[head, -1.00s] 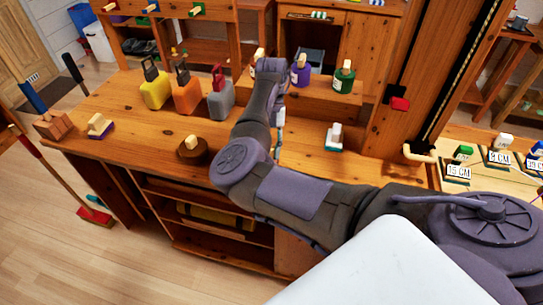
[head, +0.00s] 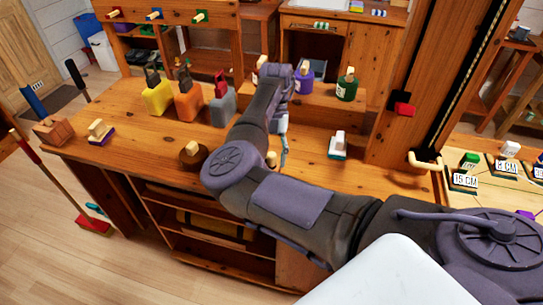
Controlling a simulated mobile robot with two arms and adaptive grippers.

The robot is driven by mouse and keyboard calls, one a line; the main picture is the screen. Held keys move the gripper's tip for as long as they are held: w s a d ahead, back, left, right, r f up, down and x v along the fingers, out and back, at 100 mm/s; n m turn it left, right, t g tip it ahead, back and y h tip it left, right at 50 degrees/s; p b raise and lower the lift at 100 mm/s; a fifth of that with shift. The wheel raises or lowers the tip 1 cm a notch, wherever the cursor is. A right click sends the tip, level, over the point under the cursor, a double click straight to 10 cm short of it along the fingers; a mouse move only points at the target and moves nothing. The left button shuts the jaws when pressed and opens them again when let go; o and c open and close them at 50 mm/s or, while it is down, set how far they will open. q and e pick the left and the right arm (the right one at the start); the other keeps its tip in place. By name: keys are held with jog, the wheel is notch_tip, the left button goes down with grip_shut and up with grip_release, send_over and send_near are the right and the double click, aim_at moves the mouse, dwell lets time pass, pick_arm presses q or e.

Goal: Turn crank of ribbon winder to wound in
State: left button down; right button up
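I cannot tell for certain which thing is the ribbon winder. A wooden post (head: 412,95) at the right carries a long black strip (head: 462,85), a red block (head: 404,109) on a black piece, and a cream crank-like handle (head: 425,161) at its foot. My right arm reaches in from the lower right across the workbench. My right gripper (head: 283,150) points down over the bench middle, left of the post and apart from the handle. It is mostly hidden behind my arm, so its fingers cannot be read. A small wooden knob (head: 271,159) shows beside it. My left gripper is not in view.
The wooden workbench (head: 330,175) holds yellow (head: 158,98), orange (head: 188,103) and grey (head: 222,108) jugs, a stamp (head: 338,146) and a round dark block (head: 193,153). Bottles stand on a raised shelf behind. Several labelled blocks sit right of the handle.

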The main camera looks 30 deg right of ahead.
jog(key=v, duration=0.7)
jog(key=shift+r, duration=0.2)
jog(key=shift+w+d, duration=0.1)
